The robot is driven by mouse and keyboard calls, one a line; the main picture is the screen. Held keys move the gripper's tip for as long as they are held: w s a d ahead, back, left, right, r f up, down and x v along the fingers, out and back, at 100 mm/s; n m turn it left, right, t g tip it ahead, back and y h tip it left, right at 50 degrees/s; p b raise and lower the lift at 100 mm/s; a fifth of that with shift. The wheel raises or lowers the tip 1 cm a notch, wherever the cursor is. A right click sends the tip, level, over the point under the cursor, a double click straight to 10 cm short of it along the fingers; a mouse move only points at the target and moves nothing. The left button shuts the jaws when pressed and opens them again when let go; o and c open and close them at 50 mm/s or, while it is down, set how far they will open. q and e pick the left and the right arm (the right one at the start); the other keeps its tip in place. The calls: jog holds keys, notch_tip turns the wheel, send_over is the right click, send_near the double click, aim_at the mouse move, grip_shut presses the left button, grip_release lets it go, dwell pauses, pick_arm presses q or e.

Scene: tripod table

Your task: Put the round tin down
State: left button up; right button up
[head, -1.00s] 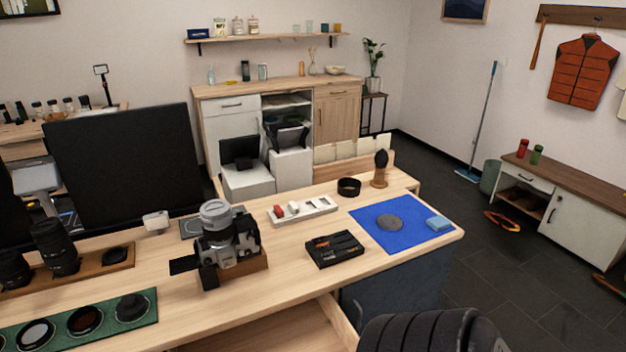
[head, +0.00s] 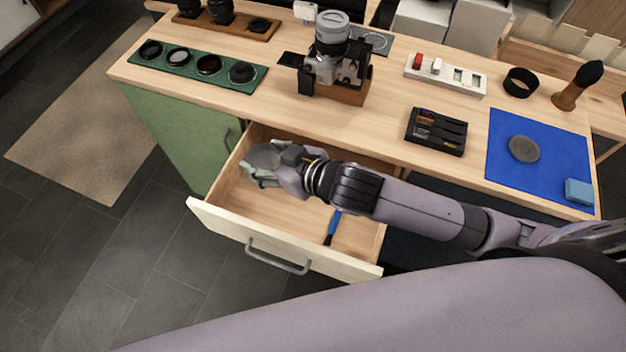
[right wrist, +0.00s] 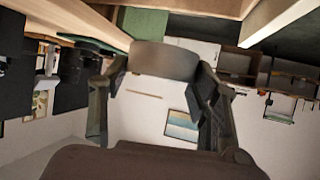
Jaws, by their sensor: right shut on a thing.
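The round tin (head: 265,156) is a dark grey disc at the end of my right arm, over the left part of the open drawer (head: 290,217). My right gripper (head: 262,170) is shut on it. In the right wrist view the tin (right wrist: 165,60) sits between the two fingers of the gripper (right wrist: 160,75), its curved side towards the camera. I cannot tell whether the tin touches the drawer floor. My left gripper is not in view.
A blue brush (head: 333,228) lies in the drawer's right part. On the tabletop are a camera on a wooden block (head: 340,92), a green filter mat (head: 220,80), a black tool case (head: 436,132) and a blue mat (head: 555,180) with a grey disc (head: 524,149).

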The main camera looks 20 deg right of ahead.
jog(key=shift+w+a+r+n+g+y, duration=0.2)
jog(key=shift+w+a+r+n, duration=0.1)
jog(key=shift+w, duration=0.2)
jog(key=shift+w+a+r+n+g+y, duration=0.1)
jog(key=shift+w+a+r+n+y, duration=0.15)
jog(key=shift+w, duration=0.2)
jog(key=shift+w+a+p, duration=0.1)
jog(key=shift+w+p, duration=0.05)
jog(key=shift+p, duration=0.2)
jog(key=shift+f, duration=0.25)
jog(key=b, duration=0.1)
send_over(271, 199)
notch_tip(271, 199, down, 15)
jog(key=shift+f, duration=0.1)
jog(key=shift+f+b, duration=0.45)
jog(key=shift+f, duration=1.7)
jog(key=shift+f, duration=0.1)
jog(key=o, duration=1.1)
jog(key=shift+o, duration=0.2)
